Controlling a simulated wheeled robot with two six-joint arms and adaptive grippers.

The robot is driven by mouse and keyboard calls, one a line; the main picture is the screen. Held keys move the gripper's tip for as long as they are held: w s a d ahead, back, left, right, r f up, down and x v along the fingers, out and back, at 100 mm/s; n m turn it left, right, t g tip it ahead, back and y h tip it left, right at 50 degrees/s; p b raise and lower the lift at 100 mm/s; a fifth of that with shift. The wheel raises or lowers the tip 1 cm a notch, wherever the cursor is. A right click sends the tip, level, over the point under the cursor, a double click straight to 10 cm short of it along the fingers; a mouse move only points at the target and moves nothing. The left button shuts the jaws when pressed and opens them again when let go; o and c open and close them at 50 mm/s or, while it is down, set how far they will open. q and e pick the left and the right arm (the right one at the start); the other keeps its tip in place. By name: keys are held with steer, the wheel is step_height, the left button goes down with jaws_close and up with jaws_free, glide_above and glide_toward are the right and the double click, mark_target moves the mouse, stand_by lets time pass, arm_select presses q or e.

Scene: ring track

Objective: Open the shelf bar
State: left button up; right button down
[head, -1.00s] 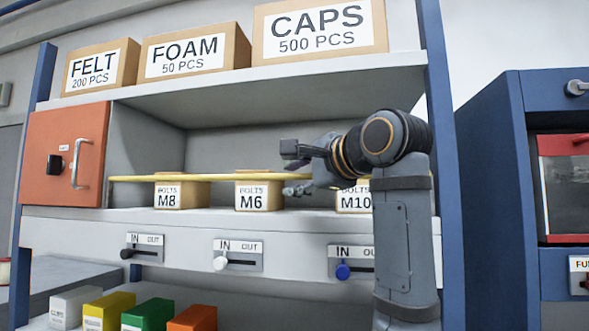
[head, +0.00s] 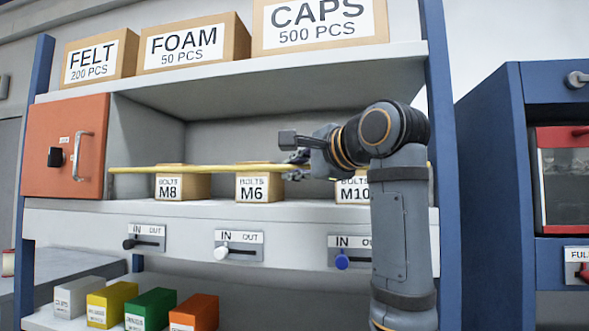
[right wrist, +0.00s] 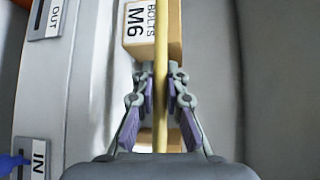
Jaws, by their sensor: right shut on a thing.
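The yellow shelf bar (head: 210,169) runs level across the front of the middle shelf, past the bolt boxes. Its left end is by the orange box, and its right part passes behind my right arm. My right gripper (head: 300,166) is at the bar, right of the M6 box, and is shut on it. In the right wrist view the bar (right wrist: 160,40) runs between the two fingers of the gripper (right wrist: 161,85), with purple pads on either side. My left gripper is not in view.
Behind the bar stand bolt boxes M8 (head: 182,184), M6 (head: 259,183) and M10 (head: 352,187). IN/OUT sliders (head: 239,247) line the shelf edge below. An orange box with a handle (head: 65,148) is at left. A blue post (head: 440,130) stands right of my arm.

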steer(key=shift+s+a+f+n+t+y+b, duration=0.2)
steer(key=shift+s+n+t+y+b, duration=0.55)
steer(key=shift+b, duration=0.95)
steer(key=shift+s+a+f+n+t+y+b, duration=0.25)
steer(key=shift+s+n+t+b, duration=0.3)
steer(key=shift+n+b, duration=0.8)
steer(key=shift+s+a+f+n+t+y+b, duration=0.2)
steer(key=shift+s+n+t+y+b, duration=0.5)
steer(key=shift+b, duration=1.3)
steer(key=shift+w, duration=0.15)
